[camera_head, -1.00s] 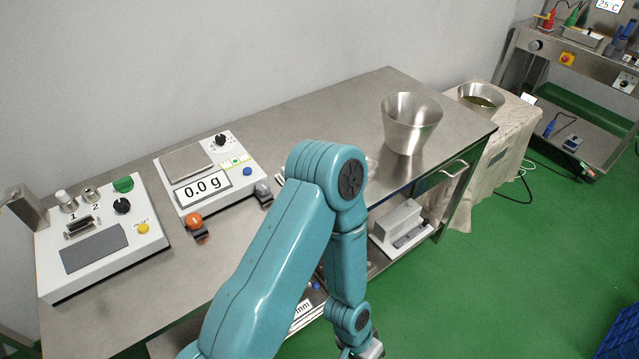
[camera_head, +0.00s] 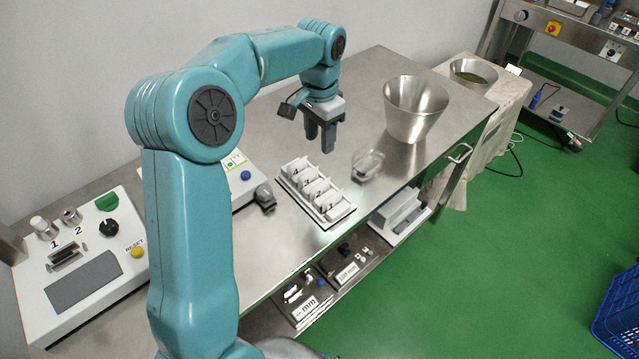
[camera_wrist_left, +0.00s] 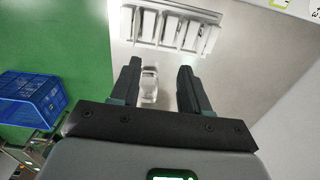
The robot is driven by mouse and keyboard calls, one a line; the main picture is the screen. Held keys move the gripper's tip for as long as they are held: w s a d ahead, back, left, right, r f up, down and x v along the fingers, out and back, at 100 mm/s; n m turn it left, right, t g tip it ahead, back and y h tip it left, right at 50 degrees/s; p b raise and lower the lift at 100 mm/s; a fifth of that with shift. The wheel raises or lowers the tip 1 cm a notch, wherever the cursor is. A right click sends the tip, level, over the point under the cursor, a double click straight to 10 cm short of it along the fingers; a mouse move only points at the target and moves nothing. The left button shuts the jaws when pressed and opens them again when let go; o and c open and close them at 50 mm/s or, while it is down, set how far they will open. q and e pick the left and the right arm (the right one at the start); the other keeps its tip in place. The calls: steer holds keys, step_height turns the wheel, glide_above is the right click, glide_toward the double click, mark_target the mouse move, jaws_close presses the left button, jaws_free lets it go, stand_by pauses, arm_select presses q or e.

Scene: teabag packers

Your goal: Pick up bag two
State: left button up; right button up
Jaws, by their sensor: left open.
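A white tray (camera_head: 340,217) holds several white bags in a row, with numbers 1 to 4 beside them. Bag two (camera_head: 319,191) is second from the near right end, standing in its slot. My left gripper (camera_head: 320,145) points down, open and empty, above the table just behind the tray and apart from it. In the left wrist view the open fingers (camera_wrist_left: 160,68) show with the tray (camera_wrist_left: 165,44) beyond them; the numbers cannot be read there. My right gripper is out of view.
A clear glass cup (camera_head: 367,165) stands right of the tray, and a steel bucket (camera_head: 414,110) behind it. Shelf items (camera_head: 350,272) sit below the table edge.

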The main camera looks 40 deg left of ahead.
mark_target(320, 183)
arm_select(q)
step_height(320, 183, down, 11)
steer(key=shift+s+d+f, duration=0.1)
steer(key=shift+d+f, duration=0.05)
steer(key=shift+f, duration=0.05)
step_height(320, 183, down, 4)
steer(key=shift+f, duration=0.2)
steer(key=shift+r, duration=0.1)
jaws_close()
